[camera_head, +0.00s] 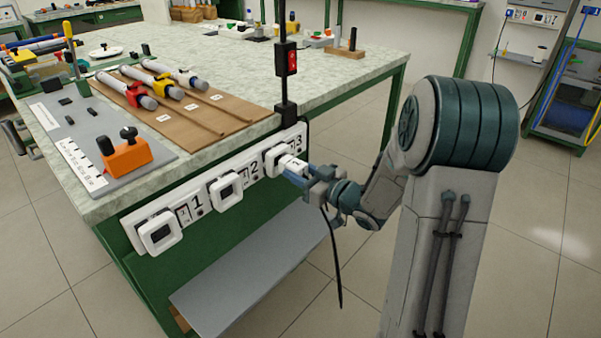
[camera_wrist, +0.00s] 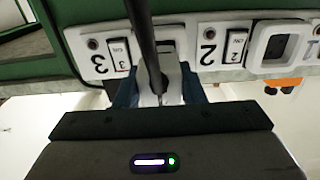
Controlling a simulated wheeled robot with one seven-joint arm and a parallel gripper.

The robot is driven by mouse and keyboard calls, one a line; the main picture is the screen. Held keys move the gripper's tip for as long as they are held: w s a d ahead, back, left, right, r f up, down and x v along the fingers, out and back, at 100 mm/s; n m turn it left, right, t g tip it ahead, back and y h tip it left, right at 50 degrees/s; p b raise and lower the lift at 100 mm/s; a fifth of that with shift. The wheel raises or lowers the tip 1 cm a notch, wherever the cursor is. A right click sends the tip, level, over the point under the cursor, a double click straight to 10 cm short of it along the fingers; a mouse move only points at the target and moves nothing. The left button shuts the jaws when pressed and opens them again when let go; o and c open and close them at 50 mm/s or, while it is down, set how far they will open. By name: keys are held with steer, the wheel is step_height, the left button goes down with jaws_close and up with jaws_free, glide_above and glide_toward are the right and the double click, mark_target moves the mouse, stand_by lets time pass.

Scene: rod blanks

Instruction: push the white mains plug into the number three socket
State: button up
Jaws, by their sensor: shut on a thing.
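The white mains plug (camera_head: 291,163) is held in the blue fingers of my gripper (camera_head: 303,177), which is shut on it. It also shows between the fingers in the wrist view (camera_wrist: 173,80), partly covered by its black cable. The number three socket (camera_head: 272,158) is the right-hand one on a white strip on the bench front. The plug is right in front of this socket, overlapping its white frame in the head view. I cannot tell whether they touch or whether the pins are in. In the wrist view the plug, cable and gripper hide the socket face.
The number two socket (camera_head: 225,190) and number one socket (camera_head: 160,232) are to the left, both empty. A grey shelf (camera_head: 245,290) sticks out below. The black cable (camera_head: 333,260) hangs below my gripper. A black post with a red switch (camera_head: 292,62) rises above.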

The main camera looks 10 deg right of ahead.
steer(key=shift+x, duration=1.35)
steer(key=o, duration=1.1)
steer(key=shift+o, duration=0.2)
steer(key=p+v, duration=0.3)
steer(key=v, duration=1)
steer(key=shift+s+d, duration=0.15)
steer(key=shift+s, duration=0.15)
